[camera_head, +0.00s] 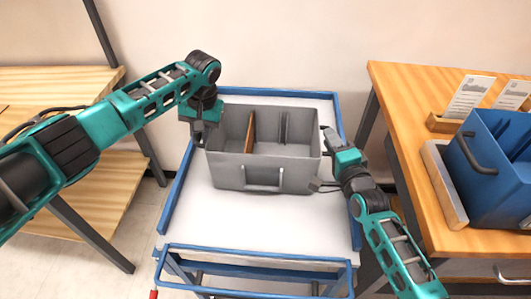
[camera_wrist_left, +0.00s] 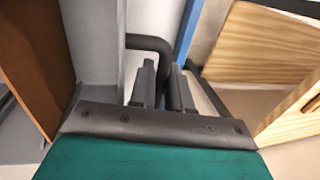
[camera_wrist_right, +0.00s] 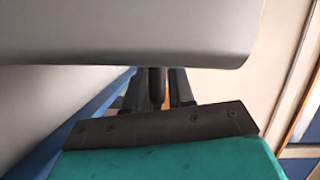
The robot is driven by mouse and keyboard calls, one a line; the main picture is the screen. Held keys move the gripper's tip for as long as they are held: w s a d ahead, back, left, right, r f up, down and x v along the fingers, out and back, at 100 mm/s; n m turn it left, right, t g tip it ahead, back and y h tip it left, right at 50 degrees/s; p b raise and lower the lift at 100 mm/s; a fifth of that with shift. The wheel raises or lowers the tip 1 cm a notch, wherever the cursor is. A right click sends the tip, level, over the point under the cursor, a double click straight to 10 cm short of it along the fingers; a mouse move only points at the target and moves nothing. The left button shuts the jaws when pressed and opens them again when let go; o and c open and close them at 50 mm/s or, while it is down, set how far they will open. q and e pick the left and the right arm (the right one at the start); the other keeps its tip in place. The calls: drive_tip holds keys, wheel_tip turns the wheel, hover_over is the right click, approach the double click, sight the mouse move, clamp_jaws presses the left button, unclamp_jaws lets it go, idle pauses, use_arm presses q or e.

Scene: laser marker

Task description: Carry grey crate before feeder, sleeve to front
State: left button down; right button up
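The grey crate (camera_head: 230,178) stands upright on a cart's pale top, with a brown divider (camera_head: 250,132) and small dark upright parts inside. A pale frame, perhaps the sleeve (camera_head: 263,177), is on the crate wall facing me. My left gripper (camera_head: 199,136) is at the crate's left side, its fingers closely around the dark left handle (camera_wrist_left: 150,42). My right gripper (camera_head: 326,150) is at the right side, its fingers around the dark bar of the right handle (camera_wrist_right: 157,85), under the rim. Both look shut, with only slivers of gap. I see nothing clearly a feeder.
The cart has blue rails (camera_head: 255,257). A wooden table (camera_head: 400,95) at the right holds a blue crate (camera_head: 490,165) and cards in a wooden holder (camera_head: 445,124). A wooden bench (camera_head: 60,82) stands at the left. The wall is close behind the cart.

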clamp_jaws()
use_arm(q)
drive_tip(key=shift+r, duration=0.2)
use_arm(e)
drive_tip(key=shift+r, duration=0.15)
